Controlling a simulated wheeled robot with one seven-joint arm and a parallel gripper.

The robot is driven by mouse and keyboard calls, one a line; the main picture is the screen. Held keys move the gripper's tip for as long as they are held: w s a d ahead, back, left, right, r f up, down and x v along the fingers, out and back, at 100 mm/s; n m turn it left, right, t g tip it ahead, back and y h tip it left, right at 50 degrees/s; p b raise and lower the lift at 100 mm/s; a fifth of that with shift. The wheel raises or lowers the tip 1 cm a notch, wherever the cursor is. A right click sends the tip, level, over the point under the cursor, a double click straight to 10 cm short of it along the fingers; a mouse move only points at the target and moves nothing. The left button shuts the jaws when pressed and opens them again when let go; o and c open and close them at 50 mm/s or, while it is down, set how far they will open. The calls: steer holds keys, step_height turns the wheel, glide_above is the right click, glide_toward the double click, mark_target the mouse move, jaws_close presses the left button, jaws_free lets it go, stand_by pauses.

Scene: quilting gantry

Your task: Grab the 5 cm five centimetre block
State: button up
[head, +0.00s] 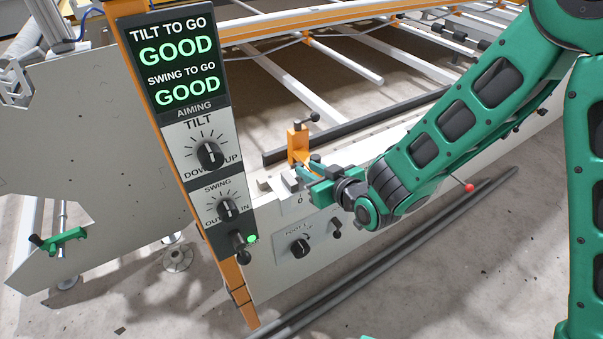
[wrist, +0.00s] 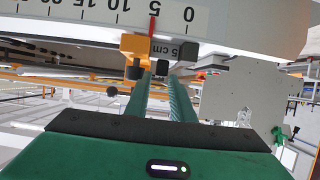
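A grey block with a partly visible "5 cm" label (wrist: 189,52) sits just under the ruled scale in the wrist view, right of the orange bracket. My gripper (wrist: 163,80) shows two green fingers with a gap between them, so it is open. A dark knob-like piece shows past the gap; I cannot tell its depth. The fingertips point towards the bracket and the labelled block lies slightly right of them. In the head view my gripper (head: 304,174) is beside small grey blocks (head: 279,183) on the beam's end; their labels cannot be read there.
The orange bracket (head: 298,146) with dark knobs stands close behind my fingers. The post with the display panel (head: 180,55) and dials rises to the left. A control plate with a knob (head: 300,245) is on the beam face below my gripper.

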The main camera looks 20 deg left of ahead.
mark_target(302, 166)
steer(key=shift+x, duration=1.75)
jaws_close()
steer(key=shift+r, duration=0.1)
